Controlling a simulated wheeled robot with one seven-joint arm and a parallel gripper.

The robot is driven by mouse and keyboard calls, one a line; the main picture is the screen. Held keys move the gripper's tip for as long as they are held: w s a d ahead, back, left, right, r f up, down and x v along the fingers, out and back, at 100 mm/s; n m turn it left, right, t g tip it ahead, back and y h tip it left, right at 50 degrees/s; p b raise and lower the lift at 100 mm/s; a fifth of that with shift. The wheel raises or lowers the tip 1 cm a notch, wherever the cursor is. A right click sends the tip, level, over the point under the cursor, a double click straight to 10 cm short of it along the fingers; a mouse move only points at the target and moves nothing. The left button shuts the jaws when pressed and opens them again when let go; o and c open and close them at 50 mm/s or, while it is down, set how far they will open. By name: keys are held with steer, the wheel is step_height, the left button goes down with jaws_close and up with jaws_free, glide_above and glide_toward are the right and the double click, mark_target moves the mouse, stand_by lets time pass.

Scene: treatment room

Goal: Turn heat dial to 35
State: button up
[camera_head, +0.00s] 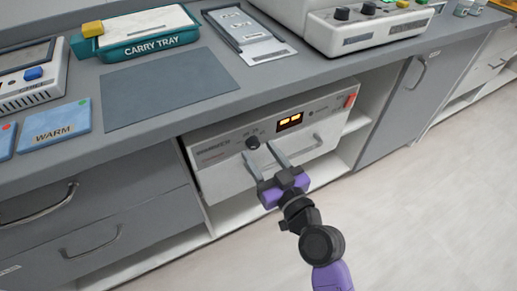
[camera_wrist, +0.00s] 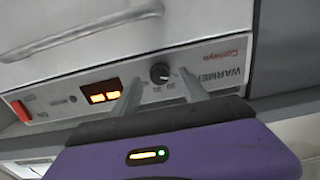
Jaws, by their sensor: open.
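The heat dial (camera_head: 252,142) is a small round black knob on the grey front panel of the warmer (camera_head: 219,166), under the counter. In the wrist view the dial (camera_wrist: 160,73) shows upside down, with small scale numbers beside it that are too blurred to read surely. My gripper (camera_head: 259,149) is open in front of the panel. In the wrist view its two fingers (camera_wrist: 160,77) lie on either side of the dial, apart from each other. I cannot tell whether they touch it. The lit orange display (camera_head: 289,121) is right of the dial; its digits are unreadable.
A bar handle (camera_head: 300,149) crosses the warmer's front below the display, close to my gripper. A red switch (camera_head: 350,101) is at the panel's right end. The counter (camera_head: 250,94) overhangs above, bearing a carry tray (camera_head: 150,43) and a blue WARM card (camera_head: 55,128).

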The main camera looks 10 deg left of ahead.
steer(key=shift+x, duration=0.8)
jaws_close()
